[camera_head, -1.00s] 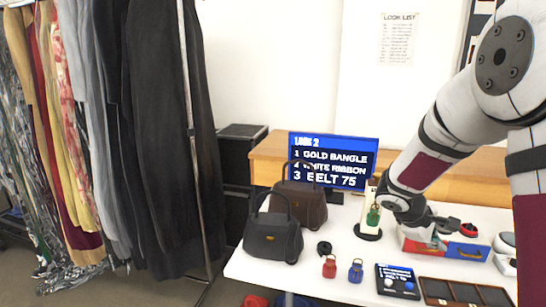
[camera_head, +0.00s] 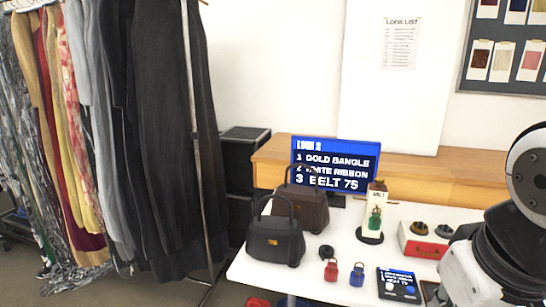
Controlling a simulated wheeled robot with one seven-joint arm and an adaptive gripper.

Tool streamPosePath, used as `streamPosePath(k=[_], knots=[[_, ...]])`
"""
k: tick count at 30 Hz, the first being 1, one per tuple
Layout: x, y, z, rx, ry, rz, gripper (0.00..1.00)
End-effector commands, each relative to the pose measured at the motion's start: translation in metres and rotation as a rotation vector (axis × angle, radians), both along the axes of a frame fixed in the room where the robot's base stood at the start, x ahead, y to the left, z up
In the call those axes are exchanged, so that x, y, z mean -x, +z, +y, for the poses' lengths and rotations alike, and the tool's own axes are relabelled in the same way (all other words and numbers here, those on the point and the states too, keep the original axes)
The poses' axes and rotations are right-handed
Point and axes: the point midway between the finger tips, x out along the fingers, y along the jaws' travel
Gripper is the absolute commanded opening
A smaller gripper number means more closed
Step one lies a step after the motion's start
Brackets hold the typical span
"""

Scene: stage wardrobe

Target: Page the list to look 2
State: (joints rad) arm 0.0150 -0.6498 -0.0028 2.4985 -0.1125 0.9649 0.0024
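The blue list screen (camera_head: 335,163) stands at the back of the white table and reads LOOK 2, with gold bangle, white ribbon and belt 75 below. A bag handle covers a little of its lower left. A small dark panel (camera_head: 398,284) with a blue display and round buttons lies near the table's front edge. My arm (camera_head: 500,235) fills the lower right, to the right of the panel. My gripper does not show in this view.
A black handbag (camera_head: 274,241) and a brown handbag (camera_head: 308,204) stand on the left of the table. A red-and-white box (camera_head: 425,248) sits near my arm.

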Motion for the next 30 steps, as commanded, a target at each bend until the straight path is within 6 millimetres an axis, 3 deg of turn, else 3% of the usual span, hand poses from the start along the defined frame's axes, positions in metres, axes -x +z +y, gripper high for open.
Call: streamPosePath(k=[6, 30], knots=[[0.021, 0.000, 0.021, -0.094, -0.010, -0.037, 0.00], [0.022, 0.000, 0.022, -0.100, -0.011, -0.039, 0.00]])
